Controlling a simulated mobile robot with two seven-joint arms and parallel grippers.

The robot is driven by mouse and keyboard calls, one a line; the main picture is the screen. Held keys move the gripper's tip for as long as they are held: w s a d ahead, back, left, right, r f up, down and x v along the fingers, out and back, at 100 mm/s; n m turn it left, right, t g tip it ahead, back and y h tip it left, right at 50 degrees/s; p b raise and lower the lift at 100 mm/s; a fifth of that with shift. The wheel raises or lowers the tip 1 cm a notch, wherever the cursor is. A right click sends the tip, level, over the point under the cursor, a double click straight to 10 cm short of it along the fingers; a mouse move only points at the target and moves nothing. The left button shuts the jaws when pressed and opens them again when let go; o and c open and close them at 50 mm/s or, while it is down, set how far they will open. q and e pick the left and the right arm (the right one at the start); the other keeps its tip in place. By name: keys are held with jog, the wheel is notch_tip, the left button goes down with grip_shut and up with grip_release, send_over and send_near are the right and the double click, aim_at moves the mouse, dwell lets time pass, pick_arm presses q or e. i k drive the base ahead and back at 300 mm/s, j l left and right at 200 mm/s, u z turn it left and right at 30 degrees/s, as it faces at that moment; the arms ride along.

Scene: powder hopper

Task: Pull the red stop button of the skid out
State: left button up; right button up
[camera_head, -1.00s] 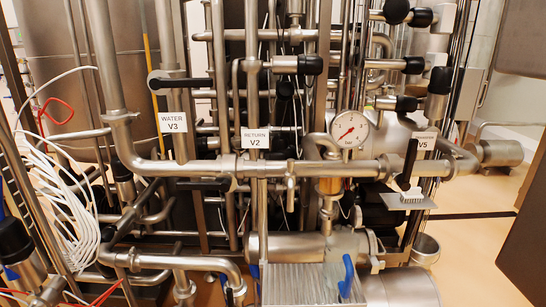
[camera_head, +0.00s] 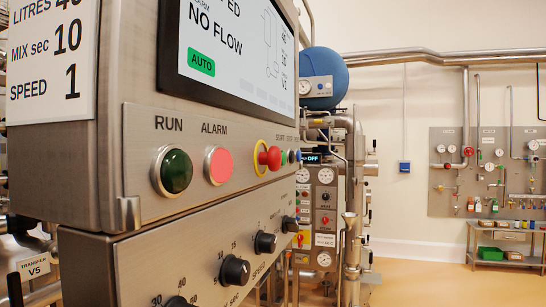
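The red stop button (camera_head: 270,157) is a mushroom head on a yellow ring (camera_head: 260,158). It sits on the front of the steel control box (camera_head: 140,130), right of the round pink-red ALARM lamp (camera_head: 218,166) and the dark green RUN lamp (camera_head: 172,171). I see it from an oblique angle, and I cannot tell whether it is pressed in or out. The screen (camera_head: 240,40) above reads NO FLOW and AUTO. Neither of my grippers is in view.
Black knobs (camera_head: 235,270) stick out from the panel below the lamps. Small green and blue buttons (camera_head: 291,156) sit right of the stop button. A gauge panel (camera_head: 317,215) and pipes stand behind. Open floor (camera_head: 425,285) lies at the right, before a wall panel (camera_head: 480,160) and a bench (camera_head: 505,233).

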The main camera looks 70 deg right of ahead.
aim_at(272, 159)
jog(key=k+j+z, duration=0.1)
jog(key=z, duration=1.75)
